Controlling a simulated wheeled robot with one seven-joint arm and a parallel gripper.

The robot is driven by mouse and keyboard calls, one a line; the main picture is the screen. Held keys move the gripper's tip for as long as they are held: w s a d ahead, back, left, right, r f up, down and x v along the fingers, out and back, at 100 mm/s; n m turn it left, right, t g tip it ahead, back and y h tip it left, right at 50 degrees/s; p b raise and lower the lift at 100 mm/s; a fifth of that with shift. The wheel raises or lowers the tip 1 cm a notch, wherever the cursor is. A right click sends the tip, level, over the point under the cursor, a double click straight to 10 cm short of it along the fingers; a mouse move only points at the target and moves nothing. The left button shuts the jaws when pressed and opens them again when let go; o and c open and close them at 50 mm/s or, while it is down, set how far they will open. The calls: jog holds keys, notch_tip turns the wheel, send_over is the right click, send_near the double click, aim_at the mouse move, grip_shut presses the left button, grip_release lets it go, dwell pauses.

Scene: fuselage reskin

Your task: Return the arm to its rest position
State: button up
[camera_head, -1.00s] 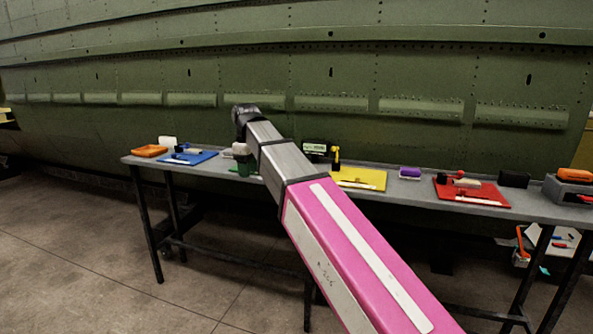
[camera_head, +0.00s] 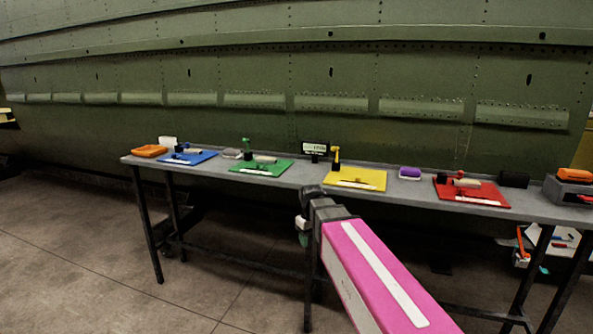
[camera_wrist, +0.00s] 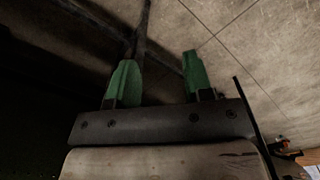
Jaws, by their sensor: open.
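My arm (camera_head: 375,275), with a pink link bearing a white stripe, reaches up from the bottom right in the head view. Its wrist is near the front edge of the grey table (camera_head: 300,178). My gripper hangs low there, mostly hidden behind the wrist in the head view. In the wrist view, my gripper (camera_wrist: 160,80) shows two green fingers set wide apart. Nothing is between them. Behind them are the concrete floor and a dark table leg.
On the table lie a blue mat (camera_head: 200,158), green mat (camera_head: 272,168), yellow mat (camera_head: 345,181) and red mat (camera_head: 470,196) with small tools. An orange tray (camera_head: 149,151) is at the left end. The green fuselage (camera_head: 300,70) stands behind. Open floor (camera_head: 80,250) is at left.

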jog(key=s+d+f+m, duration=0.6)
jog(key=s+d+f, duration=0.4)
jog(key=d+f, duration=0.4)
jog(key=shift+s+f, duration=0.2)
jog(key=shift+f, duration=0.35)
